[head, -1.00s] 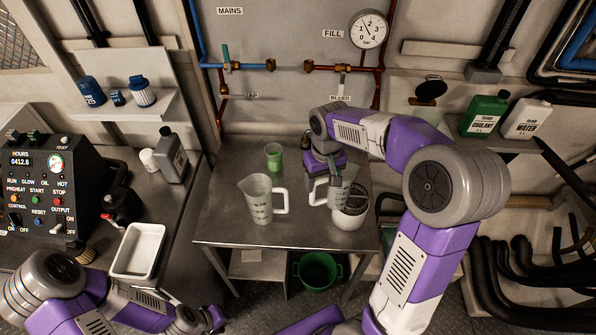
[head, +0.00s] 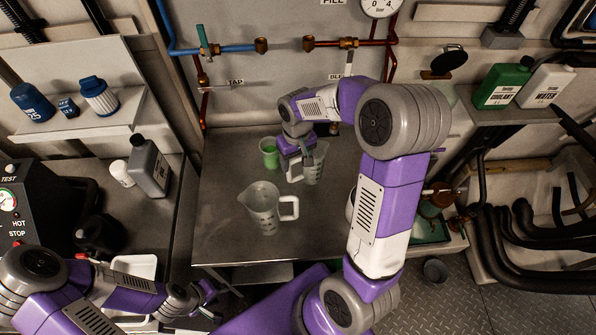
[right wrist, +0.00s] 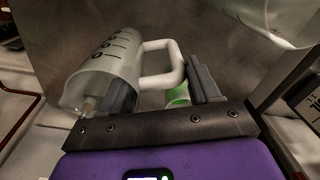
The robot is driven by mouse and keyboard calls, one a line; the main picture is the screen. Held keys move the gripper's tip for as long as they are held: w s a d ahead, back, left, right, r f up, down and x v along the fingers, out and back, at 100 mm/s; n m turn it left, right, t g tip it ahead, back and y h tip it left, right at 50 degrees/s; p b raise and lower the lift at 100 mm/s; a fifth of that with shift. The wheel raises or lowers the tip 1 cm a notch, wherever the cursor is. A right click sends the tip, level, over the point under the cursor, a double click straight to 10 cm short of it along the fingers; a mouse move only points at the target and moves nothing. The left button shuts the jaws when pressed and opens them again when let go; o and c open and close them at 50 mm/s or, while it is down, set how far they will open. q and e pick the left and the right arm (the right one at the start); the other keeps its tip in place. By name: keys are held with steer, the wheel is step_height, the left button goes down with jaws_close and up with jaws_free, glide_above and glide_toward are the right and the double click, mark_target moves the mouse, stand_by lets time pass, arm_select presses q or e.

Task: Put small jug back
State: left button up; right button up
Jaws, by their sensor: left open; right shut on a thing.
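My right gripper (head: 308,158) is shut on a clear jug (head: 316,170) with a white handle, at the back of the steel table (head: 225,230). In the right wrist view the held jug (right wrist: 105,72) has dark graduation marks, and its handle (right wrist: 165,65) shows between the fingers. I cannot tell whether its base touches the table. A similar, larger-looking clear jug (head: 262,207) stands upright on the table, nearer and to the left. A green cup (head: 269,153) stands left of the held jug. My left gripper (head: 205,295) is open and empty at the lower left.
My right arm hides the table's right side. A left shelf (head: 95,128) holds blue and white filters. A grey bottle (head: 148,168) and white tray (head: 134,267) are on the left bench. Pipes and valves (head: 208,50) run above the table. A right shelf holds a green coolant jug (head: 502,84).

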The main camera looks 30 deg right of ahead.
mark_target(296, 179)
steer(key=shift+s+f, duration=0.15)
steer(key=shift+f, duration=0.5)
steer(key=shift+f+b, duration=0.3)
steer(key=shift+f, duration=1.4)
steer(key=shift+f, duration=0.1)
steer(key=o, duration=1.5)
step_height(296, 179, up, 12)
steer(key=shift+d+r+p, duration=0.15)
steer(key=shift+p, duration=0.75)
